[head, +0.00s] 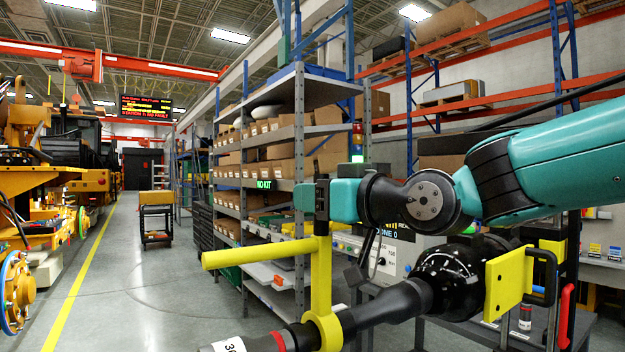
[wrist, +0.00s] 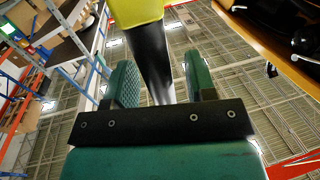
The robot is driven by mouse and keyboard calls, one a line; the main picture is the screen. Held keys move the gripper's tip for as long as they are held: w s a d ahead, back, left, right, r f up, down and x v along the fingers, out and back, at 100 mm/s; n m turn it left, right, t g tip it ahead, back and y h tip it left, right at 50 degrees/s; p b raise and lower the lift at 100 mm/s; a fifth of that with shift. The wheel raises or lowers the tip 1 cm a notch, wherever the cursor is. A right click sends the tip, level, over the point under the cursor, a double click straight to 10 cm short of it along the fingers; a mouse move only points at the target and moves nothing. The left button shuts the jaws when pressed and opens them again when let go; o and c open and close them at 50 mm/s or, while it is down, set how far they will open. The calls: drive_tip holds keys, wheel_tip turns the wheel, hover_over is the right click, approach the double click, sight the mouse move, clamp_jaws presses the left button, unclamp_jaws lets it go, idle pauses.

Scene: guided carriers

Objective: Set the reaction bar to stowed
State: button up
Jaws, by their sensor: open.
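The reaction bar (head: 321,275) is a yellow upright arm with a black grip (head: 322,205) on top and a yellow ring at its foot around a black tool (head: 375,312). It stands upright, and a yellow cross bar (head: 255,253) runs left from it. My gripper (head: 307,198) is at the black grip, coming from the right. In the wrist view the teal fingers (wrist: 160,85) are open, with the black grip (wrist: 148,50) between them and yellow above it. I cannot tell whether either finger touches the grip.
A yellow bracket plate (head: 508,282) stands right of the tool, above a dark bench. A grey control box (head: 385,252) stands behind the bar. Shelving with boxes (head: 275,165) is further back. The aisle at left is clear, with a cart (head: 155,220) far down it.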

drive_tip(key=shift+w+a, duration=0.5)
clamp_jaws()
drive_tip(key=shift+w, duration=0.1)
